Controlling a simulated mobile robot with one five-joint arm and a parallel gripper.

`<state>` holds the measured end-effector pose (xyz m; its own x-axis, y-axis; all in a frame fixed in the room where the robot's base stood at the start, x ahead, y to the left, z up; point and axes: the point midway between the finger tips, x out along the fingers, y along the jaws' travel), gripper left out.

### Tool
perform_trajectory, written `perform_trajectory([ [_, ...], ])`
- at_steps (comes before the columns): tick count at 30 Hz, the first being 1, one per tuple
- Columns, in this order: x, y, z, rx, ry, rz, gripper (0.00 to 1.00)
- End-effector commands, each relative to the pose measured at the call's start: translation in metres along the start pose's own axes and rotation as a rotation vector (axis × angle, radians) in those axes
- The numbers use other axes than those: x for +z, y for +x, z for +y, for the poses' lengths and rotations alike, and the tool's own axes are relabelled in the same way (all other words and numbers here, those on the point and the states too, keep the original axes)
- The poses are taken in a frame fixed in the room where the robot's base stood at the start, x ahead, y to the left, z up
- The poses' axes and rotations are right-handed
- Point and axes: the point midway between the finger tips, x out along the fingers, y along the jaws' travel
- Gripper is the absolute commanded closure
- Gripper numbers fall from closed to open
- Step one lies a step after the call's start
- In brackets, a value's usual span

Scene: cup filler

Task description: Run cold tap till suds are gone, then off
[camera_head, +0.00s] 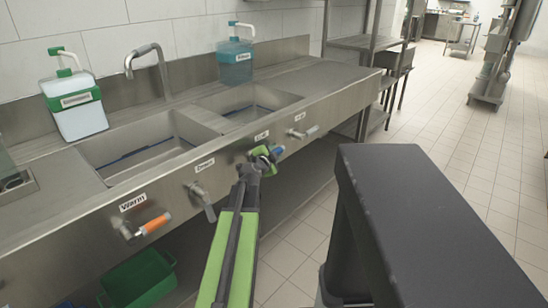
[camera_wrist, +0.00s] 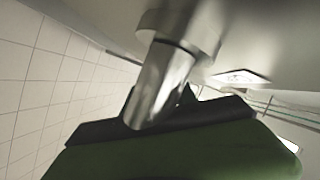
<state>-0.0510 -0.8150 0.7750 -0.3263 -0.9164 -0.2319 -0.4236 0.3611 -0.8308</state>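The bent metal spout (camera_head: 146,50) stands at the back of the left basin (camera_head: 135,150); I see no stream from it. No suds show in the part of the basin in view. The label above that lever is too small to read. In the wrist view, the lever's bare metal shaft (camera_wrist: 158,85) comes down from the panel and meets the dark edge of my gripper (camera_wrist: 160,125). Whether the fingers are closed around it is hidden.
An orange-tipped lever (camera_head: 150,226) labelled Warm is at left, then a plain metal lever (camera_head: 202,202); another lever (camera_head: 303,132) is at right. Soap bottles (camera_head: 76,105) and (camera_head: 235,62) stand behind. A green bin (camera_head: 138,280) is below. A dark counter (camera_head: 430,220) is close right.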

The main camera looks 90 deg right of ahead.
Motion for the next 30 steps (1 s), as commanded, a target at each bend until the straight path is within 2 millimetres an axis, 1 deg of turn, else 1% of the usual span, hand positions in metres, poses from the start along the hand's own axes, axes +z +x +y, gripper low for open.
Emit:
perform_trajectory([
  [2,0.000,-0.002,0.000,0.000,0.000,0.000,0.67],
  [5,0.000,-0.010,0.000,0.000,0.000,-0.001,0.67],
  [8,-0.001,-0.026,-0.001,0.000,-0.001,-0.001,0.67],
  [12,-0.001,-0.056,-0.001,-0.001,-0.001,-0.002,0.67],
  [16,-0.001,-0.074,-0.001,0.000,0.000,0.000,0.67],
  [18,0.000,-0.077,0.000,0.000,0.000,0.000,0.67],
  [30,0.001,-0.075,0.000,0.000,0.000,0.000,0.67],
])
